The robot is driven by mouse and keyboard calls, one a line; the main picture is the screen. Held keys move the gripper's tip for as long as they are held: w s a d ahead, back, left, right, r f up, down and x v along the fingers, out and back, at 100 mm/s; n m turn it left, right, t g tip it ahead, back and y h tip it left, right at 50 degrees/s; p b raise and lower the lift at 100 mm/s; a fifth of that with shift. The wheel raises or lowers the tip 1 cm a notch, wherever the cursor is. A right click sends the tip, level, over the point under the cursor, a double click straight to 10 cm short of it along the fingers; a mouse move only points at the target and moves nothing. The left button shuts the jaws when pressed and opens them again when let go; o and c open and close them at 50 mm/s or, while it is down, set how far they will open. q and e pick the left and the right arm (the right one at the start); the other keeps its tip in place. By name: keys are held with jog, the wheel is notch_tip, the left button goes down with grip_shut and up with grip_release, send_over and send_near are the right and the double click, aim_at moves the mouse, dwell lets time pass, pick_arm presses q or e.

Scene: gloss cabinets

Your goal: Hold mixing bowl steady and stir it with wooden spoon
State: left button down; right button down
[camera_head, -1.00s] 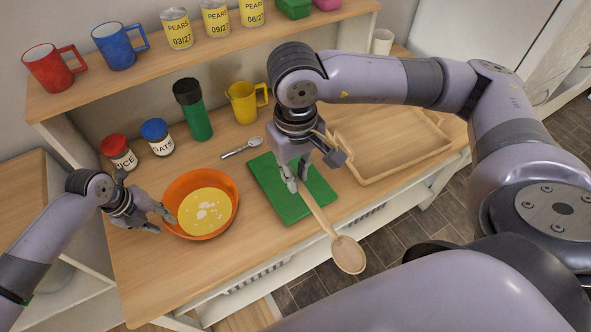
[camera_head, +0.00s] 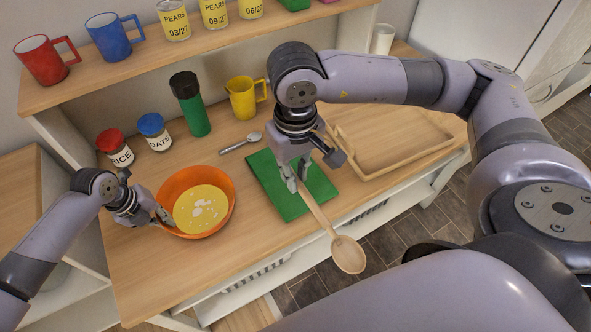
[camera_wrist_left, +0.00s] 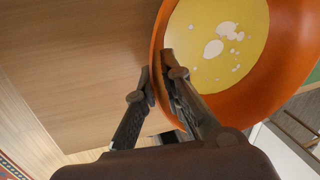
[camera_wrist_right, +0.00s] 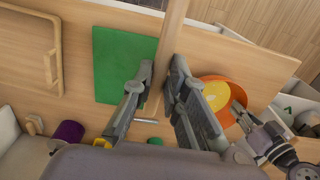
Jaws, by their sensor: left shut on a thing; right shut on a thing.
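The orange mixing bowl (camera_head: 228,217) stands upright on the wooden counter, with yellow batter (camera_head: 200,207) and white patches inside. My left gripper (camera_head: 163,217) is shut on the bowl's left rim; in the left wrist view one finger is inside the wall and one outside (camera_wrist_left: 160,82). My right gripper (camera_head: 297,180) is shut on the handle of the wooden spoon (camera_head: 347,254), above the green board. The spoon slants down the picture, its bowl end beyond the counter's front edge and away from the mixing bowl. The handle also shows in the right wrist view (camera_wrist_right: 172,35).
A green board (camera_head: 283,207) lies right of the bowl, and a metal spoon (camera_head: 240,143) behind it. Jars (camera_head: 154,132), a green bottle (camera_head: 190,103) and a yellow mug (camera_head: 243,97) stand at the back. A wooden tray (camera_head: 440,152) is at right.

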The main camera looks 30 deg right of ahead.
pick_arm(q)
jog(key=shift+a+f, duration=0.1)
jog(key=c, duration=1.7)
grip_release()
pick_arm(e)
jog(key=shift+a, duration=0.1)
pick_arm(q)
jog(key=shift+o, duration=0.2)
jog(key=v, duration=1.2)
